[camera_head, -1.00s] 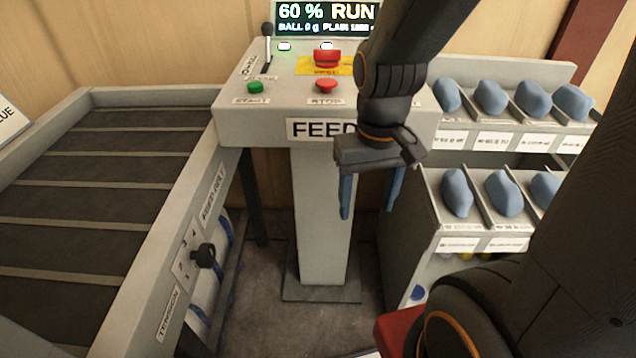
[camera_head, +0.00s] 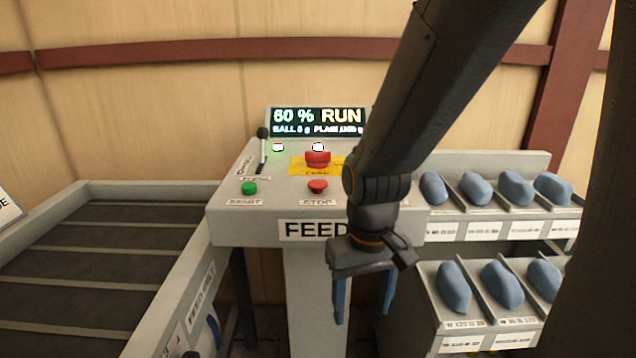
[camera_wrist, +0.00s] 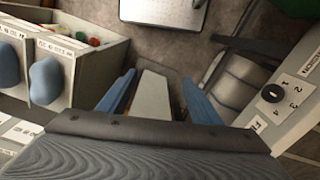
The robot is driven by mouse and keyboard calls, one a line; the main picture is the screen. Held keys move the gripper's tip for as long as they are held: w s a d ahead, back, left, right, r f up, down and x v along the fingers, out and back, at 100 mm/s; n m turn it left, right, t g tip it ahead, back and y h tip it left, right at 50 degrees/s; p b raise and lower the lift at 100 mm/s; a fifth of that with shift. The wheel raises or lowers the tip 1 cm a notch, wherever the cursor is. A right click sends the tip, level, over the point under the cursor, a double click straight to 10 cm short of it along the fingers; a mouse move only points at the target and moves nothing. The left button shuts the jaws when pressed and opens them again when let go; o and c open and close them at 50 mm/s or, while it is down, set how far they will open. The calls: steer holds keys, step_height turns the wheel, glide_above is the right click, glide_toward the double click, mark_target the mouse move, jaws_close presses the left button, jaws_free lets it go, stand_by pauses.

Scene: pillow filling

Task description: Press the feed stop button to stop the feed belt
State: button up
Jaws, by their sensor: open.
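The red feed stop button (camera_head: 317,186) sits on the front of the grey control console (camera_head: 225,224), above a label reading STOP. A green start button (camera_head: 249,188) is to its left, and a larger red button on a yellow plate (camera_head: 317,158) is behind it. The display (camera_head: 318,121) reads 60 % RUN. The feed belt (camera_head: 110,255) lies at left. My gripper (camera_head: 363,300) points down in front of the console's right side, below and right of the stop button, apart from it. Its blue fingers are open and empty, and in the wrist view the gripper (camera_wrist: 155,95) shows the console's post between them.
A lever (camera_head: 263,148) stands at the console's left. A rack (camera_head: 470,238) with several blue bundles in bins stands at right. In the wrist view, a numbered tension knob (camera_wrist: 273,92) is at right and a bin with coloured items (camera_wrist: 90,42) at upper left.

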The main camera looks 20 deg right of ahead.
jaws_close()
stand_by(1.7)
